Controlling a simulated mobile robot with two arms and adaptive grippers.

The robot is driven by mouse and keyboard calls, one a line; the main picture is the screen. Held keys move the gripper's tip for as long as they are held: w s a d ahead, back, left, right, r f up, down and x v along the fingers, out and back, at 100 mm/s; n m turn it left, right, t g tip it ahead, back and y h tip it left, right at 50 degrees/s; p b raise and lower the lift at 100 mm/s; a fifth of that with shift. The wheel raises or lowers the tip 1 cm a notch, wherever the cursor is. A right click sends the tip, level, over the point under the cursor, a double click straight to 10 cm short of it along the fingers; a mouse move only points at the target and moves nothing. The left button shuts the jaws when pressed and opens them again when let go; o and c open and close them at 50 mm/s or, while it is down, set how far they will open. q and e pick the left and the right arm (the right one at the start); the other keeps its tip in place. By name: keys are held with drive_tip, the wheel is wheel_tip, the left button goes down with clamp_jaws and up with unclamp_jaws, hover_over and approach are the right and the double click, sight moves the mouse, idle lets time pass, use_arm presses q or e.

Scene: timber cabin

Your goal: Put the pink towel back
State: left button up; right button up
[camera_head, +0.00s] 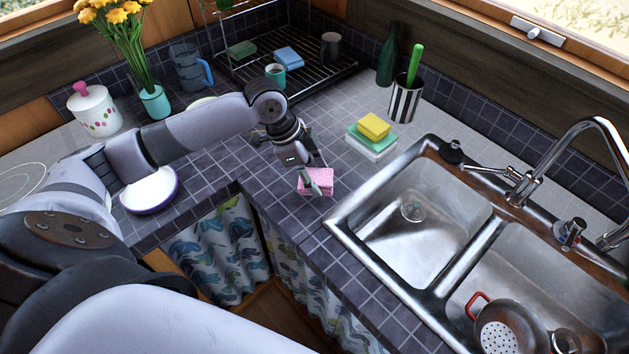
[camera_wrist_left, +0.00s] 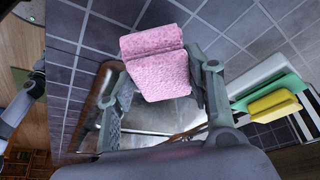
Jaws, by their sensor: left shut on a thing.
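The pink towel (camera_head: 318,183) is a small folded bundle over the dark tiled counter, left of the sink. My left gripper (camera_head: 314,180) is shut on it from above; a finger crosses its front in the head view. In the left wrist view the pink towel (camera_wrist_left: 158,62) sits between the two fingers of my left gripper (camera_wrist_left: 160,90). I cannot tell whether the towel touches the counter. My right gripper is not in view.
A dish rack (camera_head: 310,85) with a cup (camera_head: 275,75) stands behind. A white bowl (camera_head: 150,190) sits left. A colander (camera_head: 510,330) is in the sink.

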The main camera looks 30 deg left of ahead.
use_arm(q)
wheel_tip(320, 180, down, 3)
drive_tip(key=shift+f, duration=0.1)
drive_tip(key=o, duration=1)
drive_tip(key=shift+f, duration=0.1)
drive_tip(key=shift+o, duration=0.2)
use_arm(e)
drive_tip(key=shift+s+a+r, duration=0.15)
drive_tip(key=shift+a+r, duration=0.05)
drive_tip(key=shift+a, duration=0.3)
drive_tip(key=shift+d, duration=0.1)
use_arm(q)
drive_tip(key=shift+r, duration=0.25)
drive_tip(key=b+v, duration=0.1)
drive_tip(key=v, duration=1.1)
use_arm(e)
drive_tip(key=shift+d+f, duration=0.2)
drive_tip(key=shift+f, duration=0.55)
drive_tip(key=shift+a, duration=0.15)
